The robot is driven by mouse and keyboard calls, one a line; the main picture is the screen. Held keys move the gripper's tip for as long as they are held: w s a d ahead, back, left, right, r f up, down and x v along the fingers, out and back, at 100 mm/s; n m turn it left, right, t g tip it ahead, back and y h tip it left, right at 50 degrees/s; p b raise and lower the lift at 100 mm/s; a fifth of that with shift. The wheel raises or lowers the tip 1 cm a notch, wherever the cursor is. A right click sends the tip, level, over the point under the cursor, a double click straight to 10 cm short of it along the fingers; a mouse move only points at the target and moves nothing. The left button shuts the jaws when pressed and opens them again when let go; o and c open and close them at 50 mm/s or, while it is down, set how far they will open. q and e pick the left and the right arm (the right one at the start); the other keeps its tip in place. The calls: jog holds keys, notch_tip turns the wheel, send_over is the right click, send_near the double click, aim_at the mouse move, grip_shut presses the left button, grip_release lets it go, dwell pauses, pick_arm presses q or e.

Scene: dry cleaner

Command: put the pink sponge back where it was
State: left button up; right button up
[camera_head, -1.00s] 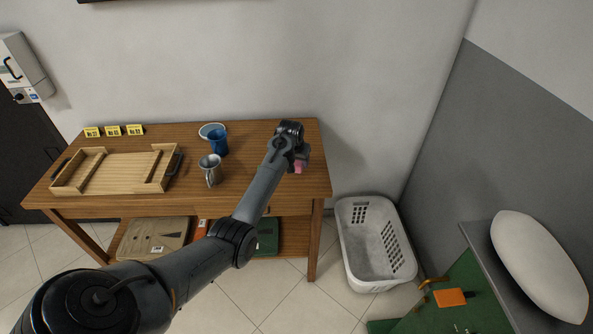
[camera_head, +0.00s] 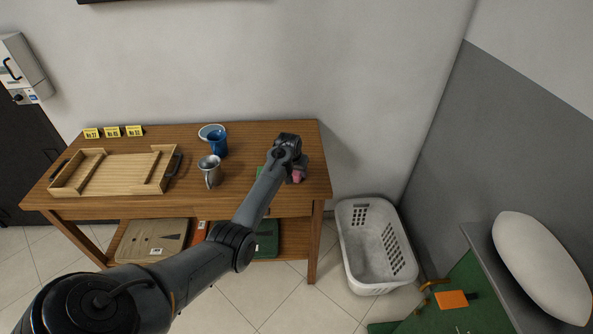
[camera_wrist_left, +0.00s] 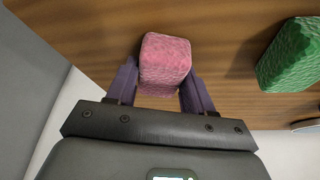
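The pink sponge (camera_head: 298,176) is at the right end of the wooden table, beside my left gripper (camera_head: 296,172). In the left wrist view the pink sponge (camera_wrist_left: 165,62) sits between the purple fingers of my left gripper (camera_wrist_left: 162,85), with a finger against each side. I cannot tell whether its underside touches the table. A green sponge (camera_wrist_left: 291,57) lies on the wood to the right in that view; in the head view only a sliver of it (camera_head: 260,172) shows beside my arm. My right gripper is not in view.
On the wooden table (camera_head: 240,186) stand a metal mug (camera_head: 211,171), a blue cup (camera_head: 218,143) with a plate behind it, a wooden tray (camera_head: 115,172) and yellow number tags (camera_head: 112,132). A white laundry basket (camera_head: 375,245) stands on the floor right of the table.

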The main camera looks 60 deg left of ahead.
pick_arm(q)
jog(key=o, duration=0.4)
jog(key=shift+r, duration=0.1)
